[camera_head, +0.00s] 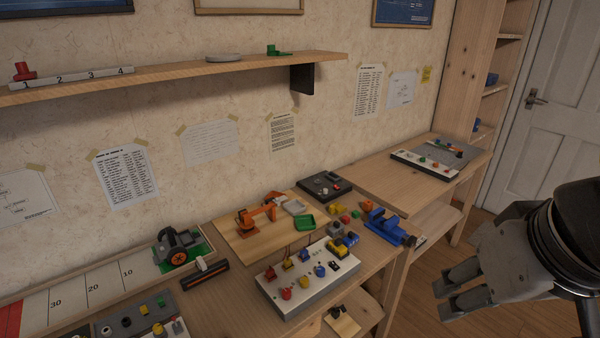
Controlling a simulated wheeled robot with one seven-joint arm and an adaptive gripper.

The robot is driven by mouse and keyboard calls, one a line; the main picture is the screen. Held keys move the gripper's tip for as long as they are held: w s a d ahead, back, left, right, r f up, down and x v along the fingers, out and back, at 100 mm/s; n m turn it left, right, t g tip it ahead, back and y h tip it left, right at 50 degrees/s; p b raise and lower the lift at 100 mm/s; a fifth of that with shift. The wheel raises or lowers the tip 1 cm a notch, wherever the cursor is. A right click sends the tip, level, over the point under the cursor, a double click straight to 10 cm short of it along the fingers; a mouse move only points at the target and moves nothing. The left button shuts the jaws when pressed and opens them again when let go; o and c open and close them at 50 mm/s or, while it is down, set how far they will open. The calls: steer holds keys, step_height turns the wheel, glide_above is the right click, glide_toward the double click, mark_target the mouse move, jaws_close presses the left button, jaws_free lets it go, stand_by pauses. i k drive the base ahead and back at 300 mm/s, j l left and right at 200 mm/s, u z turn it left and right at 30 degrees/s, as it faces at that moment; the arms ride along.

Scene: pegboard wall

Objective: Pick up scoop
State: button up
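No thing is clearly recognisable as a scoop at this size. A small green piece with a short handle-like part (278,51) lies on the wall shelf near its right end; I cannot tell whether it is the scoop. My gripper (449,292) is at the lower right, in front of the floor and right of the workbench. Its two fingers point left and stand apart with nothing visible between them. It is far from the shelf and touches nothing that I can see.
The wooden shelf (180,72) also holds a pale disc (224,58) and a numbered strip (80,78). Below, the bench carries a white board with coloured knobs (308,278), a blue vise (387,225) and an orange toy arm (258,217). A door (552,110) is at right.

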mark_target(337, 206)
steer(key=u, duration=0.3)
steer(key=i+l+u, duration=0.2)
steer(key=l+u, duration=0.15)
steer(key=i+l+u, duration=0.15)
steer(key=l+u, duration=0.2)
steer(key=i+l, duration=0.15)
steer(key=l, duration=0.35)
steer(key=i+l+u, duration=0.1)
steer(key=l, duration=0.35)
steer(key=i+l, duration=0.15)
steer(key=l, duration=0.35)
steer(key=i+l+u, duration=0.1)
steer(key=l, duration=0.4)
steer(key=i+l, duration=0.1)
steer(key=l, duration=0.4)
steer(key=u, duration=0.05)
